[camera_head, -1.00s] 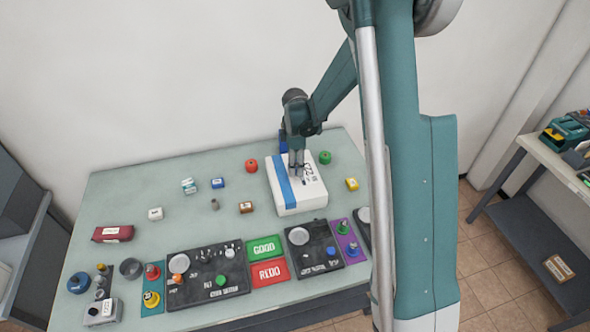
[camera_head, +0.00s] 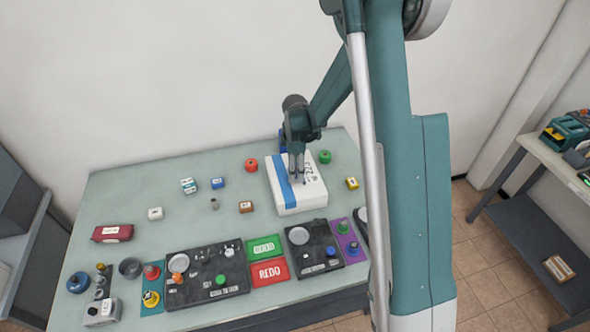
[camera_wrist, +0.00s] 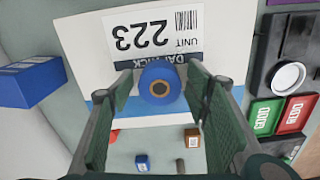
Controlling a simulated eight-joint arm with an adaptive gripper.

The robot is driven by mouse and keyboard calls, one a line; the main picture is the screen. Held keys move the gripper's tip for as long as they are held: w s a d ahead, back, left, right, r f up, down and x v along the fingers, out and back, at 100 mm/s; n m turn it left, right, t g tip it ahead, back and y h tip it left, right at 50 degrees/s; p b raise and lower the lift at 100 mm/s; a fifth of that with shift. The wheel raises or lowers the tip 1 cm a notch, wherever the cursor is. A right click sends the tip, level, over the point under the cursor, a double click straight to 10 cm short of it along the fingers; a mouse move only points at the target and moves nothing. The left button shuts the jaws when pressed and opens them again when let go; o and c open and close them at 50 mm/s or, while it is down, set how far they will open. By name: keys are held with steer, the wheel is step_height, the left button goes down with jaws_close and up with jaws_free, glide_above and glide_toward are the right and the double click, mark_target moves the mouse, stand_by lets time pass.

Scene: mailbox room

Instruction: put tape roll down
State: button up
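A blue tape roll (camera_wrist: 160,86) with a brown core shows in the wrist view, between my gripper's two fingers and over the white parcel. The white parcel (camera_head: 310,196) has a blue stripe and a label reading 223; it also shows in the wrist view (camera_wrist: 95,45). My gripper (camera_head: 298,179) is low over the parcel's top. Its fingers stand apart, with narrow gaps on both sides of the roll. I cannot clearly make out this roll in the head view. Whether the roll rests on the parcel is hard to tell.
A red roll (camera_head: 251,165) and a green roll (camera_head: 325,157) flank the parcel. A blue box (camera_wrist: 30,82) stands close behind it. Small boxes lie left on the table (camera_head: 130,185). Control panels (camera_head: 207,273) and GOOD (camera_head: 265,247) and REDO (camera_head: 270,273) plates line the front edge.

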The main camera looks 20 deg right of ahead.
steer(key=shift+r, duration=0.25)
step_height(320, 180, up, 12)
stand_by(0.9)
steer(key=shift+f, duration=0.1)
steer(key=shift+s, duration=0.1)
stand_by(0.4)
